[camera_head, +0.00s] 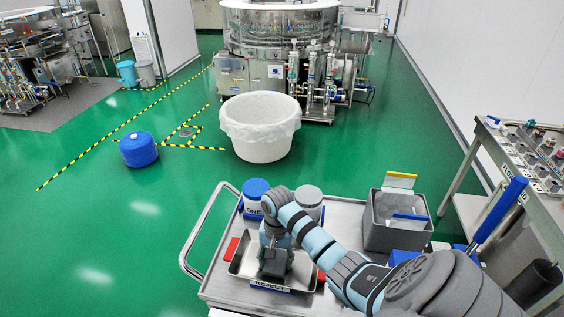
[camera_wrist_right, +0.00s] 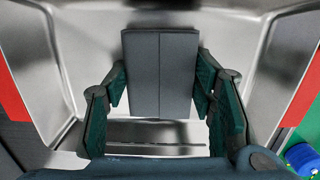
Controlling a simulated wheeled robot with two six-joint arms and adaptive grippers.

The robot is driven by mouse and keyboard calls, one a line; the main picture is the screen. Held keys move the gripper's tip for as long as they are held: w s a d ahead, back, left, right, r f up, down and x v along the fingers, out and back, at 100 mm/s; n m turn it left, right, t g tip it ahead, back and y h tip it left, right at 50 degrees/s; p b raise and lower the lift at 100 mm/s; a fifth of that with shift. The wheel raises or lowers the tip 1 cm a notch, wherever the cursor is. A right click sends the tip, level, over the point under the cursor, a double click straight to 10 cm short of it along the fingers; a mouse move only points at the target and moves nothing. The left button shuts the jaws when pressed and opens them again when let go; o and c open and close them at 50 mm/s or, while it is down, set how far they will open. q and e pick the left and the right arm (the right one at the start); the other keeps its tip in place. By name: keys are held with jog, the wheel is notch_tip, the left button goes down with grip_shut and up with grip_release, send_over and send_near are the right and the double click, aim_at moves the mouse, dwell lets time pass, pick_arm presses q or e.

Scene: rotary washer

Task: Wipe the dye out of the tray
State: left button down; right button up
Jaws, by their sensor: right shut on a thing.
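The metal tray (camera_head: 240,268), with a label reading REJECT on its front, sits on the cart. In the right wrist view its shiny walls (camera_wrist_right: 38,55) surround my gripper. My right gripper (camera_head: 274,252) reaches down into the tray. In the wrist view its green-padded fingers (camera_wrist_right: 160,92) are shut on a grey block (camera_wrist_right: 160,60), held between them. Whether the block touches the tray floor I cannot tell. I see no clear dye on the visible tray surfaces; the gripper and block hide part of the floor. My left gripper is not in view.
The cart (camera_head: 340,260) also carries a blue-lidded jar (camera_head: 255,190), a grey-lidded jar (camera_head: 309,198) and a grey bin (camera_head: 398,232). Red pieces (camera_head: 231,249) flank the tray. A lined white tub (camera_head: 260,128) and blue drum (camera_head: 139,150) stand on the green floor.

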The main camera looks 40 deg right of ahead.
jog(key=shift+w+a, duration=0.25)
jog(key=shift+w, duration=0.2)
jog(key=shift+w+a+f+b, duration=0.15)
jog(key=shift+w+a+b, duration=0.35)
jog(key=shift+w, duration=0.25)
jog(key=shift+w+a, duration=0.1)
jog(key=shift+a, duration=0.15)
jog(key=shift+s+d+p, duration=0.6)
jog(key=shift+s+p, duration=0.05)
jog(key=shift+s, duration=0.15)
jog(key=shift+s+d, duration=0.2)
jog(key=shift+d, duration=0.05)
